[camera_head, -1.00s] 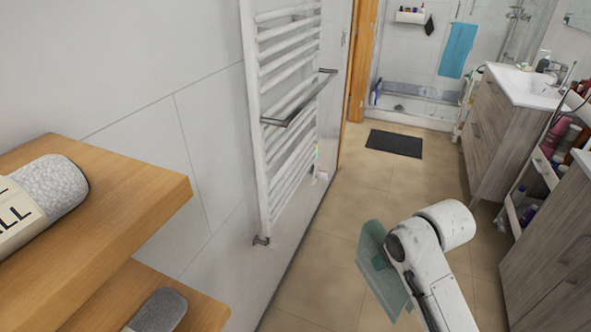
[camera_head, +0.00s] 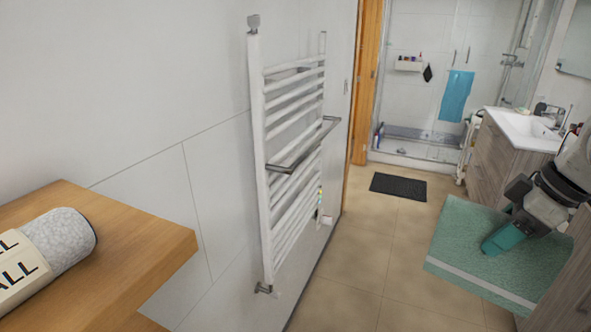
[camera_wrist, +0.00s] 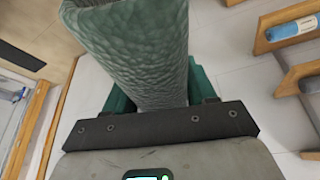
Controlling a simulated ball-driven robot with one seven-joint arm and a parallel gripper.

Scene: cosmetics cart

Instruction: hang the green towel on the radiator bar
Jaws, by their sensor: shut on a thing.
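The green towel (camera_head: 470,242) is spread in front of my gripper at the right of the head view, with a pale stripe along its lower edge. My gripper (camera_head: 490,248) is shut on it. In the wrist view the towel (camera_wrist: 135,45) bulges up between the green fingers of my gripper (camera_wrist: 160,95). The radiator bar (camera_head: 302,147) is a metal rail standing out from the white ladder radiator (camera_head: 256,150) on the left wall. The bar is empty. The towel is well to the right of the bar and lower in the picture, apart from it.
A wooden shelf (camera_head: 130,235) with a rolled grey towel (camera_head: 65,240) juts out at the lower left. A washbasin cabinet (camera_head: 492,155) stands at the right. A dark mat (camera_head: 398,187) lies on the floor, which is clear between radiator and towel.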

